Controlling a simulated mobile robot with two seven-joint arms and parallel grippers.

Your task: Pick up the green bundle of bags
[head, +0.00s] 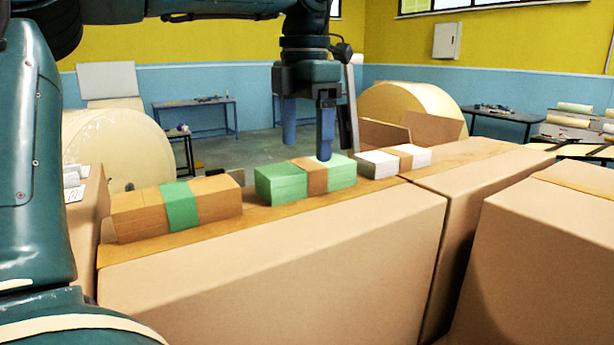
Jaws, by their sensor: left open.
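The green bundle of bags (283,184) has a brown paper band around its middle and lies on top of a large cardboard box (270,270). My left gripper (306,141) is open and points down, with its two blue fingers apart. It hangs over or just behind the bundle's right half. The right finger's tip overlaps the bundle's top in the picture, and I cannot tell whether it touches. Nothing is between the fingers. My right gripper is not in view.
A brown bundle with a green band (180,204) lies to the left, and a white bundle with a brown band (378,163) to the right, on the same row. More large boxes (545,255) stand at the right. Paper rolls (117,150) and tables are behind.

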